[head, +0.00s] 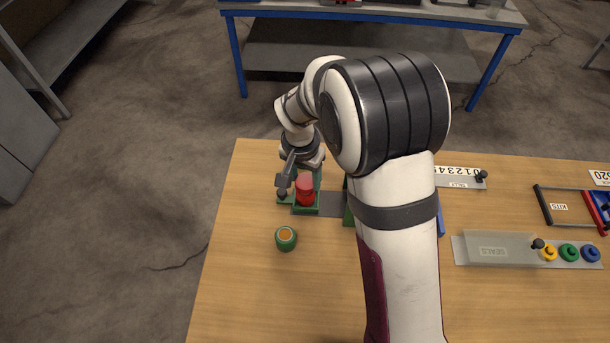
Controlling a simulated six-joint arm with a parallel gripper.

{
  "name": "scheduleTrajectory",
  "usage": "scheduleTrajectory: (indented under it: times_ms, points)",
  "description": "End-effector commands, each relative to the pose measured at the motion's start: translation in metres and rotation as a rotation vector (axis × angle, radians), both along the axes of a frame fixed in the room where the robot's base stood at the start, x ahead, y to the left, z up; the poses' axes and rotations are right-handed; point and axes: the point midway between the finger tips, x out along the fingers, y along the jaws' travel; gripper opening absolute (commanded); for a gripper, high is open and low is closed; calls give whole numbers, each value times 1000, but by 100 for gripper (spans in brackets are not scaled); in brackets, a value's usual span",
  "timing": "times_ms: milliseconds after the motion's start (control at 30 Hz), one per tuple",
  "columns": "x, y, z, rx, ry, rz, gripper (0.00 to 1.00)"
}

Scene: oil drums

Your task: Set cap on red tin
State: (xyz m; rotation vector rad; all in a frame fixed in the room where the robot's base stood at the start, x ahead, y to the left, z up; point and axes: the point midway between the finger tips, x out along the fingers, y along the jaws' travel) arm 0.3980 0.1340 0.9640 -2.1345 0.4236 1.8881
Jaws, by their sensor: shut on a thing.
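The red tin (306,197) stands upright in a green holder (309,211) near the left part of the table. A lighter red round top shows on it; I cannot tell whether this is a cap seated on the tin or the tin's own top. My gripper (282,190) points down just left of the red tin, at the holder's left side. It is shut on a small dark piece there, which looks like a knob but is mostly hidden by the fingers.
An open-looking green tin (286,239), orange inside, stands in front of the holder. My arm hides the table's middle. The left front is clear.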

Motion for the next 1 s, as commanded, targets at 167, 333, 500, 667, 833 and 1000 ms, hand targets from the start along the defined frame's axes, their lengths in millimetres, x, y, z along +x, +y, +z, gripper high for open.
scheduleTrajectory:
  times_ms: [167, 333, 500, 667, 833, 1000]
  points:
    - [0, 0, 0, 0, 0, 0, 5]
    - [0, 0, -3, 0, 0, 0, 5]
    - [0, 0, -6, -1, 1, 0, 5]
    - [0, 0, -9, -1, 1, 0, 5]
    - [0, 0, -11, 0, 0, 0, 5]
    - [0, 0, -10, 0, 0, 0, 5]
